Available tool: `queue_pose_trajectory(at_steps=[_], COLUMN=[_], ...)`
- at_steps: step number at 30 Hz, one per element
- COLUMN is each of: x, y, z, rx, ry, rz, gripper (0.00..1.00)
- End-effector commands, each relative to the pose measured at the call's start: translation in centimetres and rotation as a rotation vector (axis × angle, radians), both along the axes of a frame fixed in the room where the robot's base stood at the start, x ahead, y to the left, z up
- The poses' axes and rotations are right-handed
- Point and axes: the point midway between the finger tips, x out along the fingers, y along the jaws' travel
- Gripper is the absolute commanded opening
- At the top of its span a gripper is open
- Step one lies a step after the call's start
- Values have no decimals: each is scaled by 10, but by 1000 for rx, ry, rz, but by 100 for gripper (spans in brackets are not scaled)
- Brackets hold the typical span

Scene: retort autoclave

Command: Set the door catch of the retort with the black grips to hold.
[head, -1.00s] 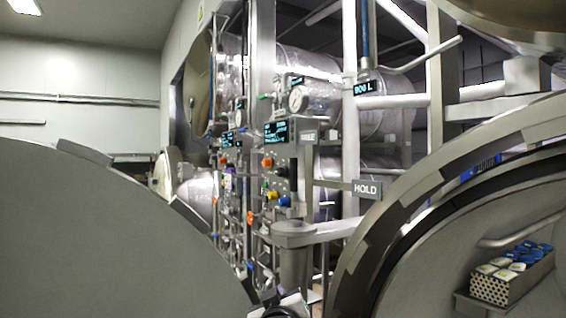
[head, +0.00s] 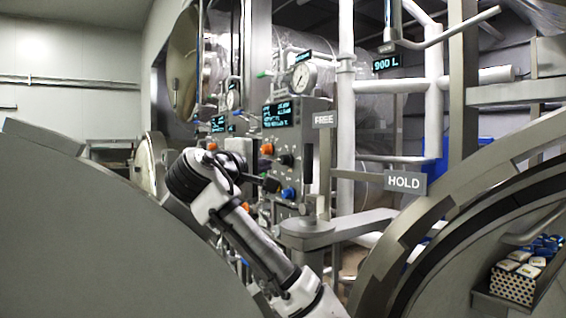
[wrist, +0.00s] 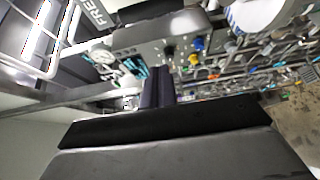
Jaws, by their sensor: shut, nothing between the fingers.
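The FREE plate (head: 324,119) and the lower HOLD plate (head: 405,182) stand by the upright posts right of the control panel. A grey bracket arm (head: 335,230) runs below them towards the open door ring at right. I cannot clearly tell the catch lever from the grey posts, nor see grips that are surely black. My gripper (head: 267,184) is in front of the panel, left of both plates, its dark fingers pointing right. In the wrist view its fingers (wrist: 158,88) are together and empty, pointing towards the panel; the FREE plate (wrist: 93,12) shows at upper left.
The control panel (head: 296,135) carries a lit display, coloured knobs and a gauge (head: 300,77). A large grey door (head: 90,240) fills the lower left. The open door ring (head: 420,240) and a dotted crate (head: 514,286) are at right. Pipes and frame bars crowd the back.

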Motion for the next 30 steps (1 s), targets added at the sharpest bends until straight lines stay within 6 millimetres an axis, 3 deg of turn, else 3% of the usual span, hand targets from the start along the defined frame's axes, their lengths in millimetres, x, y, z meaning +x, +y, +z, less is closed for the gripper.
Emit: queue_pose_trajectory(at_steps=[5, 19, 30], x=[11, 94, 66], y=[-6, -43, -68], z=[5, 6, 3], rx=[-11, -9, -9], ry=[4, 5, 1], rz=[-11, -11, -7], gripper=[0, 0, 0])
